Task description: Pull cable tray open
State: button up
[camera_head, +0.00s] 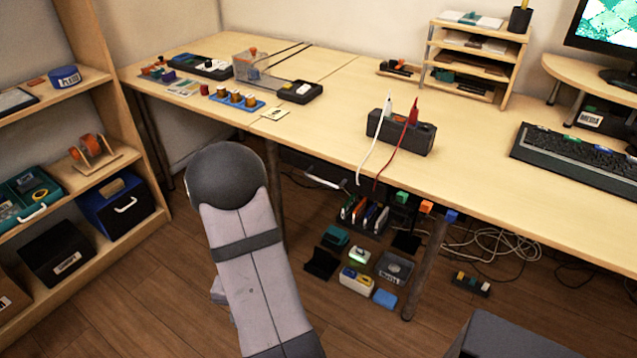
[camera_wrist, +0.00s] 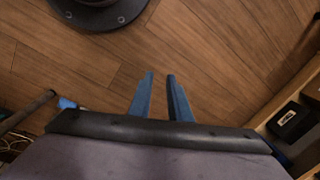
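Under the desk, behind its front edge, a dark tray-like part (camera_head: 296,160) shows in the head view, partly hidden by the desktop and my arm. It may be the cable tray; I cannot tell for sure how far out it sits. A pale bar shows beside it. My gripper (camera_wrist: 160,76) shows in the wrist view as two blue fingers with a narrow gap between them and nothing held. It points over bare wooden floor, away from any tray. In the head view my arm link hides the gripper.
The desk (camera_head: 330,95) carries a dark power block (camera_head: 402,132) with a white and a red cable hanging over the front edge. A desk leg (camera_head: 428,268) and several small boxes stand below. A shelf unit (camera_head: 130,130) stands at left.

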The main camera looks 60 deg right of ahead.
jog(key=w+d+m+t+h, duration=0.2)
jog(key=w+d+m+h, duration=0.3)
jog(key=d, duration=0.5)
jog(key=m+g+h, duration=0.3)
jog(key=m+h, duration=0.9)
jog(key=m, duration=0.6)
send_near(318, 181)
jog(key=d, duration=0.3)
jog(key=shift+f, duration=0.2)
jog(key=shift+d, duration=0.15)
jog(key=shift+d+f, duration=0.25)
jog(key=shift+d, duration=0.9)
jog(key=shift+d+f, duration=0.3)
jog(key=shift+d, duration=0.9)
jog(key=shift+d+f, duration=0.25)
jog(key=shift+d, duration=0.9)
